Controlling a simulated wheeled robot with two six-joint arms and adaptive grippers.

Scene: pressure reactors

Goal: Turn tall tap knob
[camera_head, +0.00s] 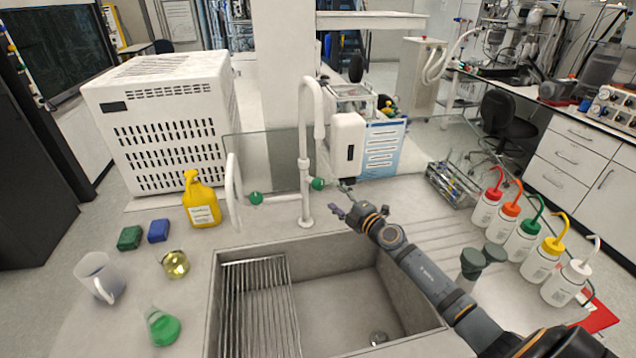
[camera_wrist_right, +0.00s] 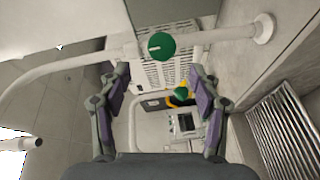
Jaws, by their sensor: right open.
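The tall tap (camera_head: 305,150) is a white gooseneck standing at the back edge of the sink. Its green knob (camera_head: 317,184) sits on the right side of its post, and in the right wrist view the green knob (camera_wrist_right: 161,45) shows ahead of the fingertips, between their lines. My right gripper (camera_head: 341,199) is open and empty, just right of the knob and apart from it. In the right wrist view its purple-padded fingers (camera_wrist_right: 159,80) are spread wide. A second green knob (camera_head: 255,198) belongs to the shorter tap (camera_head: 233,190). My left gripper is not in view.
The sink (camera_head: 345,285) with a drying rack (camera_head: 258,305) lies in front. A yellow bottle (camera_head: 202,203) stands left of the taps. Several wash bottles (camera_head: 522,240) stand at the right. A white dispenser (camera_head: 347,147) is close behind the tall tap.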

